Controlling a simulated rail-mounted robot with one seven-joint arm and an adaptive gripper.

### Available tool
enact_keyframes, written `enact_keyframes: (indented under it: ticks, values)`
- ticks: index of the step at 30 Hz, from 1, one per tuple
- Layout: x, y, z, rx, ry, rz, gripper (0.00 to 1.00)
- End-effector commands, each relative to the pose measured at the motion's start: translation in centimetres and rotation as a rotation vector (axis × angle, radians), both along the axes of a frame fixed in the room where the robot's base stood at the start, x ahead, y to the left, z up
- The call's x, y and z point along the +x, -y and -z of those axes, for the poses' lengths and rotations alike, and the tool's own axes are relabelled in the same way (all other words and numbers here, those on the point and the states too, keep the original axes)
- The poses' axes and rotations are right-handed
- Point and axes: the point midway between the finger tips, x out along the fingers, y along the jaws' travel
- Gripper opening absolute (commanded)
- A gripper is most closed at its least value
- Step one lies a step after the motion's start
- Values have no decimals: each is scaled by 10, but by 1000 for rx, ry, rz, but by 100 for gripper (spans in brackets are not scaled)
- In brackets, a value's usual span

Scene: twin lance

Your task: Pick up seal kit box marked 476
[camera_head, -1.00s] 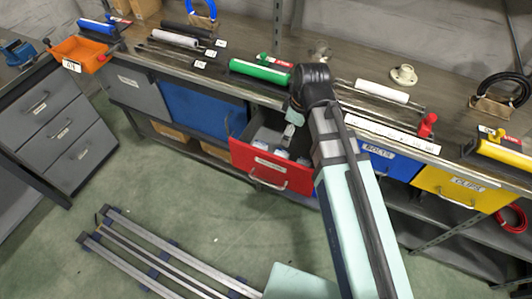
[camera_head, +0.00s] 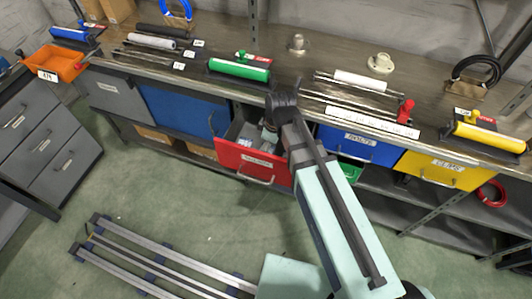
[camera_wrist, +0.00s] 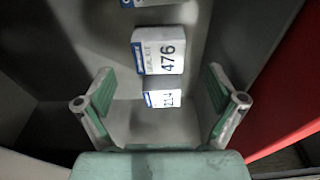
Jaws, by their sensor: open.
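The seal kit box marked 476 (camera_wrist: 160,52) is a small white box with a blue-edged label, lying on the grey floor of the open red drawer (camera_head: 253,164). In the wrist view it is ahead of my gripper (camera_wrist: 160,103), beyond the fingertips and roughly centred between them. My gripper is open, with a green-padded finger on each side, and holds nothing. A smaller white label (camera_wrist: 162,98) shows between the fingers; its number is hard to read.
Another labelled box (camera_wrist: 150,3) is cut off at the wrist view's top. The drawer's red wall (camera_wrist: 290,85) rises at right. Above the drawer, the bench carries a green cylinder (camera_head: 240,70). An orange bin (camera_head: 55,62) at far left bears a tag that seems to read 476.

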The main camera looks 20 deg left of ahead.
Motion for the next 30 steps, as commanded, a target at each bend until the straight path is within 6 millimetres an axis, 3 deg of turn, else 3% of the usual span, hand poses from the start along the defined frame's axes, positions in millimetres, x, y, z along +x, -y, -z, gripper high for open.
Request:
enact_keyframes:
  ticks: [8,21,30]
  values:
    - [0,-2,10,0,-1,0,94]
    - [2,-10,52,-1,-1,0,94]
    - [2,-10,57,0,0,0,94]
